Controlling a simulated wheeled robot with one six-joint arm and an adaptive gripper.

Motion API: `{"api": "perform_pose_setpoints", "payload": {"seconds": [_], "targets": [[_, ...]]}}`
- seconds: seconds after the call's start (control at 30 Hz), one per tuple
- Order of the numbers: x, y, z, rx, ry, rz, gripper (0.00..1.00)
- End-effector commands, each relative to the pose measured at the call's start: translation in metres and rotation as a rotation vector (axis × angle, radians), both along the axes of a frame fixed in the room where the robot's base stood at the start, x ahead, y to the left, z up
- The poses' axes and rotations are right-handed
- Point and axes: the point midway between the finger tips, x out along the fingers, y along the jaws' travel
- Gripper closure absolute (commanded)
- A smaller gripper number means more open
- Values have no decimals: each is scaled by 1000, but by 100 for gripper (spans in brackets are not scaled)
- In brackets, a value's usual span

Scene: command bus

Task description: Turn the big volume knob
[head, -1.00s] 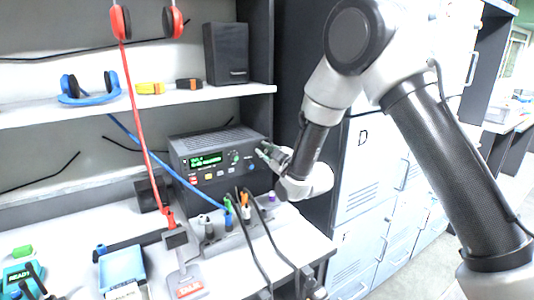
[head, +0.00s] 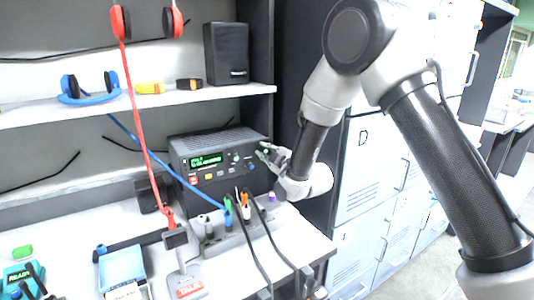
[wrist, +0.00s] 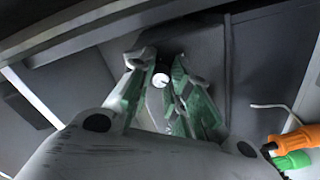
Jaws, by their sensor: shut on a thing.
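A dark radio unit (head: 215,140) with a lit green display (head: 206,160) stands on the bench under the shelf. My gripper (head: 262,150) is at the radio's right end, reaching in from the right. In the wrist view, a dark round knob with a pale face (wrist: 160,80) sits between the fingertips of my gripper (wrist: 158,72), which is shut on it. In the head view the fingers and hand hide the knob. The display text is too small to read surely.
A rack of upright connectors (head: 228,240) with black cables stands in front of the radio, below my gripper. A red strap (head: 140,110) and a blue cord (head: 165,165) hang at left. Orange and green plugs (wrist: 290,145) show lower right in the wrist view.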

Motion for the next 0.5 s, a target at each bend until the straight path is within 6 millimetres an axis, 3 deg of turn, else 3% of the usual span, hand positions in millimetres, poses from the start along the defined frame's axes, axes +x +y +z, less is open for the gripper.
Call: {"api": "perform_pose_setpoints", "payload": {"seconds": [0.03,0.07,0.17,0.5], "targets": [[-1,0,-2,-2,4,0,100],[-1,0,-2,-2,4,0,78],[-1,0,-2,-2,4,0,60],[-2,-1,-1,0,2,0,59]]}}
